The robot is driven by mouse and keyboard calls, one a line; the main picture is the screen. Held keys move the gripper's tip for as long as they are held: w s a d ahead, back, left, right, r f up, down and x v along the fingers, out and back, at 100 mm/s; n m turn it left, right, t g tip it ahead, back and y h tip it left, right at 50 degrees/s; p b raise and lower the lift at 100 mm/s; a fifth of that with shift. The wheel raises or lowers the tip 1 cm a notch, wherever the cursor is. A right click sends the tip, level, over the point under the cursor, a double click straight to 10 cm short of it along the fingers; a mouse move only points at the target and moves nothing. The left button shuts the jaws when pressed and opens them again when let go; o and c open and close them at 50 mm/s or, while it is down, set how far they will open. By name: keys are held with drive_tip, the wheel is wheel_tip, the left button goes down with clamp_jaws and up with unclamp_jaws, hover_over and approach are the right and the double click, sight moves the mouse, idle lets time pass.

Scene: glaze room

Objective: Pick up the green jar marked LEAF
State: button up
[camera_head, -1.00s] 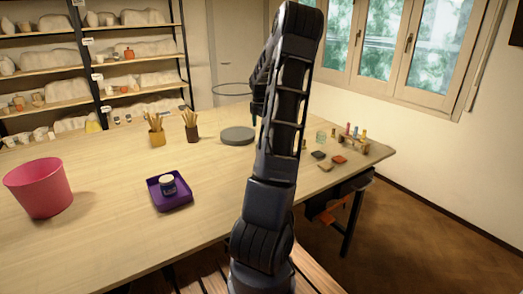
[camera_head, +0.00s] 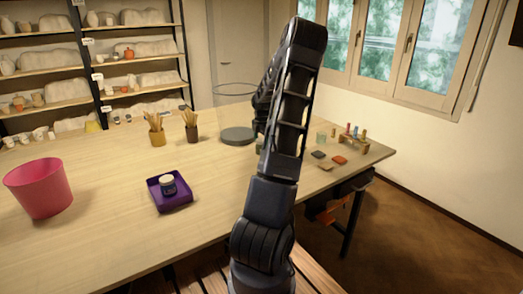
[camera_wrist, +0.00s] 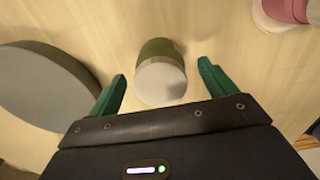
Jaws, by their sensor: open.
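A jar with a dark green body and a pale lid (camera_wrist: 161,75) stands on the table in the wrist view. No LEAF marking is readable on it. My gripper (camera_wrist: 163,74) is open, with its teal fingers on either side of the jar in the picture and a gap on both sides. I cannot tell how far above the jar the fingers are. In the head view my arm hides the fingers, and a small greenish piece beside the arm (camera_head: 260,149) may be this jar.
A grey round turntable (camera_wrist: 42,85) lies left of the jar; it also shows in the head view (camera_head: 237,135). A pink and white jar (camera_wrist: 284,12) is at the upper right.

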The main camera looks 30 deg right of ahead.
drive_tip(key=shift+f, duration=0.9)
drive_tip(key=c, duration=1.2)
drive_tip(key=shift+r, duration=0.1)
drive_tip(key=shift+c, duration=0.2)
